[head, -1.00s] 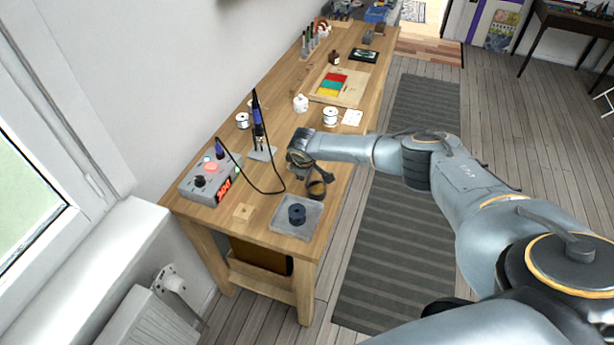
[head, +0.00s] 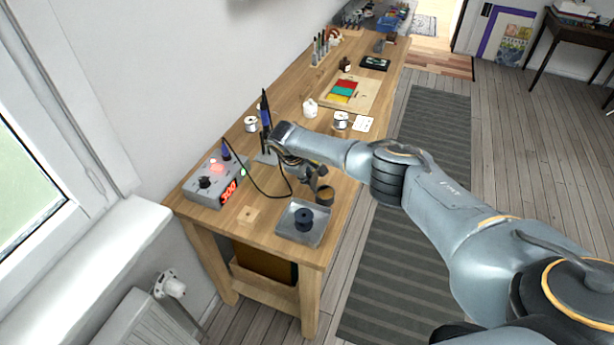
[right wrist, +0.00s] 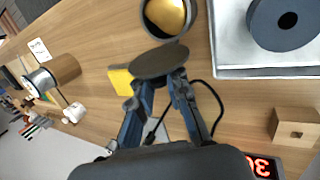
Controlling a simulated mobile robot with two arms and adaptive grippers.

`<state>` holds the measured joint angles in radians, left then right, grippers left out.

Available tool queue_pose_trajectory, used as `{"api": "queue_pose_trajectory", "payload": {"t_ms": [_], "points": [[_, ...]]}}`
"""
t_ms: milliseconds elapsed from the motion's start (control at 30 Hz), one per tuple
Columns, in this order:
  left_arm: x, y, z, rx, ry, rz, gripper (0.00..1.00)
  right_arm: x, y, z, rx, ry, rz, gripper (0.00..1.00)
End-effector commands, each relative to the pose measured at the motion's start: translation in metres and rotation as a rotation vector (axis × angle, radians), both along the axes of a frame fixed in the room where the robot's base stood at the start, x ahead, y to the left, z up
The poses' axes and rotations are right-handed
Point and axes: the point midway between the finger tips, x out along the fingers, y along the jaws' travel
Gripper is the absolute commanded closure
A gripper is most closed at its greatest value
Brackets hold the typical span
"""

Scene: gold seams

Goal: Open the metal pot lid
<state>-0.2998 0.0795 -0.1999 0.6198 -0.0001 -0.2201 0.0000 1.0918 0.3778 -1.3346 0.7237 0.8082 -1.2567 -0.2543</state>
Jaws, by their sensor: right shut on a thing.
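The metal pot (head: 324,195) stands on the wooden workbench, dark outside. It also shows in the right wrist view (right wrist: 147,24), uncovered, with a gold-coloured inside. My right gripper (head: 308,172) is next to the pot, on its far side in the head view. In the right wrist view my right gripper (right wrist: 157,88) is shut on the dark round lid (right wrist: 158,60). The lid is off the pot's opening and overlaps the pot's edge in that view. The lid is hard to make out in the head view. My left gripper is not in view.
A metal tray (head: 288,228) with a dark spool (head: 304,220) lies near the bench's front end. A soldering station (head: 206,186) stands at the left, its cable looping near my gripper. A small wooden block (head: 248,216) and a wire spool (head: 341,120) are also on the bench.

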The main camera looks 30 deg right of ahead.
Motion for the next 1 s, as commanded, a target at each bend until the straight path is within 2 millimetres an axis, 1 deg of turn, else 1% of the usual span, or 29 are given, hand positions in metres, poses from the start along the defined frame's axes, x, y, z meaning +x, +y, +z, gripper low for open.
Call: {"api": "queue_pose_trajectory", "payload": {"t_ms": [67, 100, 167, 200, 500, 667, 767, 1000], "points": [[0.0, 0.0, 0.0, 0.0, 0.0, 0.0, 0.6, -0.001, 0.0, -0.001, 0.0, 0.001, 0.0, 1.0], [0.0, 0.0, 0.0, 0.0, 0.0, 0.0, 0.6, -0.001, 0.0, -0.002, 0.0, 0.001, 0.0, 0.76], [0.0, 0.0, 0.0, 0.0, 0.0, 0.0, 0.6, -0.001, 0.0, -0.002, 0.0, 0.001, 0.0, 0.64], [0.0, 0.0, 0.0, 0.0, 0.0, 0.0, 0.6, -0.001, 0.0, -0.001, 0.001, 0.001, 0.0, 0.6], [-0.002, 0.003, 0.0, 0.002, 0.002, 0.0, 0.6, 0.0, 0.0, 0.0, 0.001, -0.001, 0.0, 0.6], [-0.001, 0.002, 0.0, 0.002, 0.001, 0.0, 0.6, -0.001, 0.005, 0.01, 0.004, -0.001, 0.002, 0.6], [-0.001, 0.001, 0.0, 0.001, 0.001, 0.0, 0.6, -0.004, 0.009, 0.024, 0.002, -0.002, 0.002, 0.6], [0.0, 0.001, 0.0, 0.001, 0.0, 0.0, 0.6, -0.013, 0.028, 0.071, 0.003, -0.001, 0.003, 0.6]]}}
